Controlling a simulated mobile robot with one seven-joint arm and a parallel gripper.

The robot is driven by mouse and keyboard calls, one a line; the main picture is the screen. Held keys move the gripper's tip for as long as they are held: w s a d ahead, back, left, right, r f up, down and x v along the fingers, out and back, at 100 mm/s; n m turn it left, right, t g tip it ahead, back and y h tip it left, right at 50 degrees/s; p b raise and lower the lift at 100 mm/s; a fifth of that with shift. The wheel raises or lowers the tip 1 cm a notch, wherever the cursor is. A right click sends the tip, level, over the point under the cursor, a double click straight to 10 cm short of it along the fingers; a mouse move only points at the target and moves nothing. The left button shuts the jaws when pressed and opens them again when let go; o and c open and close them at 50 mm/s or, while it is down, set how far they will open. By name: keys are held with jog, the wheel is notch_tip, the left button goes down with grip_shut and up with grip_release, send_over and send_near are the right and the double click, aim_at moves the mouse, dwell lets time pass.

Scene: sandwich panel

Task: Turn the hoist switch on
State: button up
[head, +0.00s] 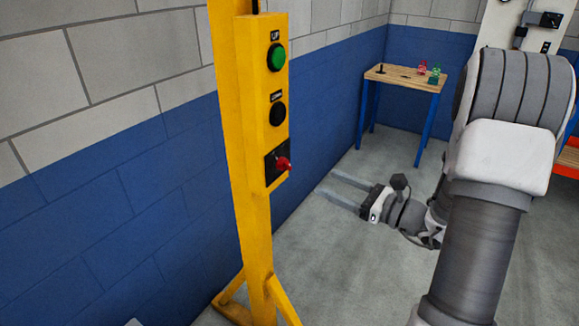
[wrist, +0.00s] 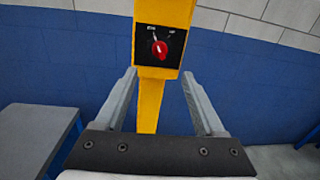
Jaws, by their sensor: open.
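The hoist switch is a red rotary knob (head: 284,164) on a black plate, low on a yellow control box (head: 247,100) on a yellow post. Above it are a green button (head: 277,57) marked UP and a black button (head: 278,114). In the wrist view the red knob (wrist: 159,49) shows face-on below two small labels that I cannot read surely. My gripper (head: 328,184) is open and empty, to the right of the post. In the wrist view its fingertips (wrist: 158,74) stand apart on both sides below the knob, not touching it.
A wooden-topped table (head: 405,78) with blue legs and small items stands by the far wall. A grey-topped table (wrist: 35,135) shows at left in the wrist view. The post's yellow feet (head: 262,308) spread on the floor. The blue-and-grey wall is behind the post.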

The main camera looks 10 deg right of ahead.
aim_at(290, 167)
jog(key=x, duration=1.2)
jog(key=shift+w+a, duration=0.1)
jog(key=shift+w, duration=0.05)
grip_shut()
